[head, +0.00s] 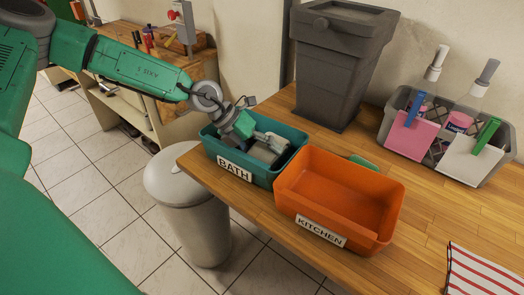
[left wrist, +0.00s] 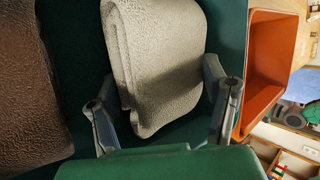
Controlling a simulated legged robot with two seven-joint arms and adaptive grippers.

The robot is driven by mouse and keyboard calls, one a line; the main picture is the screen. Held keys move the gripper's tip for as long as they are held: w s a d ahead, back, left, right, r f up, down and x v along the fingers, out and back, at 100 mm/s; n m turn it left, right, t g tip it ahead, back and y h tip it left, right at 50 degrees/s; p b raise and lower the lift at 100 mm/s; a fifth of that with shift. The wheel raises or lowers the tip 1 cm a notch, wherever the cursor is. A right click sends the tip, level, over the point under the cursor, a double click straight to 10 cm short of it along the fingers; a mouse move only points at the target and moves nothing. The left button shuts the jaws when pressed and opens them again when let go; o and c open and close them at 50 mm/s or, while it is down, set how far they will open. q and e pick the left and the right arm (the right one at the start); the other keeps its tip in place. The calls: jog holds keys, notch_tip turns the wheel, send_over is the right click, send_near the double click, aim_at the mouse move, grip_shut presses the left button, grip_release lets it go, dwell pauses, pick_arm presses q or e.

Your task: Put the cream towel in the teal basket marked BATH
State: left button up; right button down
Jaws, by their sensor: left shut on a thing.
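The teal basket (head: 295,152) with the BATH label stands on the wooden counter at its left end. My left gripper (head: 266,143) reaches down into it from the left. It is shut on the folded cream towel (head: 260,154), which is inside the basket and partly hidden by the fingers. In the left wrist view the towel (left wrist: 160,60) sits between the two fingers, with teal basket wall (left wrist: 228,30) around it. Whether the towel rests on the basket floor I cannot tell. My right gripper is not in view.
An orange basket (head: 345,185) marked KITCHEN stands right beside the teal one. A dark grey bin (head: 335,70) stands behind. A grey caddy (head: 490,165) and a striped cloth (head: 485,272) are at right. A brown textured surface (left wrist: 28,100) shows in the wrist view.

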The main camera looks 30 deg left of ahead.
aim_at(262, 145)
pick_arm(q)
jog(key=shift+d+r, duration=0.1)
jog(key=shift+d, duration=0.2)
jog(key=o, duration=1.2)
jog(key=shift+d+r, duration=0.1)
jog(key=shift+d, duration=0.2)
jog(key=shift+o, duration=0.2)
jog(key=shift+d+r, duration=0.1)
jog(key=shift+d, duration=0.25)
jog(key=shift+a+r, duration=0.15)
jog(key=v, duration=0.4)
jog(key=p+v, duration=0.1)
jog(key=v, duration=0.1)
jog(key=shift+w+a, duration=0.3)
jog(key=v, duration=0.7)
jog(key=shift+s+p, duration=0.15)
jog(key=shift+p, duration=0.2)
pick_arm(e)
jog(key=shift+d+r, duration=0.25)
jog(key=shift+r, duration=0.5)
pick_arm(q)
jog(key=shift+d, duration=0.15)
